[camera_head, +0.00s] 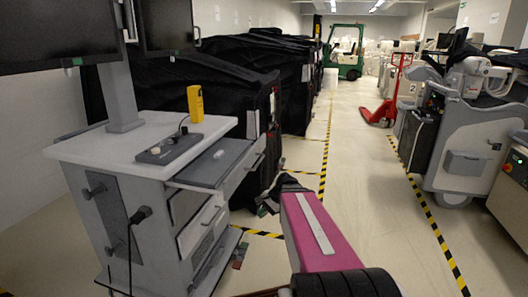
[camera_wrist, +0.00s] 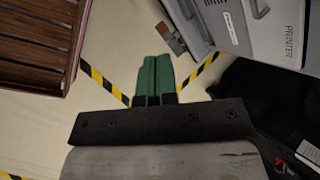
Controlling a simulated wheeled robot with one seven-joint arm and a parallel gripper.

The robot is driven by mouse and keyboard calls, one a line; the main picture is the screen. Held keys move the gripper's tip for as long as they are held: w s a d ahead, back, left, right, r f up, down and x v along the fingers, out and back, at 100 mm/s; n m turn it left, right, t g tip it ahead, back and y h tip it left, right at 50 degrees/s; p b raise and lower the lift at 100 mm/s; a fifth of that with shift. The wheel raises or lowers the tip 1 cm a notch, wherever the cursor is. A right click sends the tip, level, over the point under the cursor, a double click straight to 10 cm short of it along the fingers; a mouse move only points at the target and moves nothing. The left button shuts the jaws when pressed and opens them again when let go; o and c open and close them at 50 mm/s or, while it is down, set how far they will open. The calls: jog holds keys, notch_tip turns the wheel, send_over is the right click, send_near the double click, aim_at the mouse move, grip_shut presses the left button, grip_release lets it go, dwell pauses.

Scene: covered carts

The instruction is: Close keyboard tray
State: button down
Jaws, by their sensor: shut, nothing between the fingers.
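The keyboard tray (camera_head: 212,164) is a dark grey shelf sticking out to the right from under the white top of the grey cart (camera_head: 118,148). A small white mouse-like object (camera_head: 218,154) lies on it. My gripper (camera_wrist: 154,58) has green fingers, shut together and empty, above the floor in the wrist view. In the head view its dark end is partly hidden beyond my pink arm, right of the cart and apart from the tray. The wrist view shows a grey cart part (camera_wrist: 262,25) marked PRINTER to the right of the fingers; the tray cannot be made out there.
A lower drawer (camera_head: 201,228) of the cart sticks out. A yellow device (camera_head: 195,103) and a control box (camera_head: 170,148) stand on top. Black-covered carts (camera_head: 215,75) stand behind. A brown slatted object (camera_wrist: 38,40) is left in the wrist view. The aisle (camera_head: 350,170) is clear.

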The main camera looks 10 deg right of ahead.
aim_at(218, 144)
jog(key=w+d+r+m+t+y, duration=0.45)
jog(key=d+r+m, duration=0.3)
jog(key=r, duration=0.35)
jog(key=w+d+r+m+t+y, duration=0.35)
jog(key=d+r+m+y, duration=0.2)
jog(key=d+r, duration=0.45)
jog(key=shift+m+h, duration=0.4)
jog(key=shift+h, duration=0.1)
jog(key=x, duration=1.4)
jog(key=shift+w+a+r, duration=0.1)
jog(key=shift+a+r, duration=0.2)
jog(key=shift+a, duration=0.05)
jog(key=x, duration=2.2)
jog(key=shift+a+f, duration=0.2)
jog(key=shift+a, duration=0.15)
jog(key=shift+w+a, duration=0.1)
jog(key=shift+a, duration=0.05)
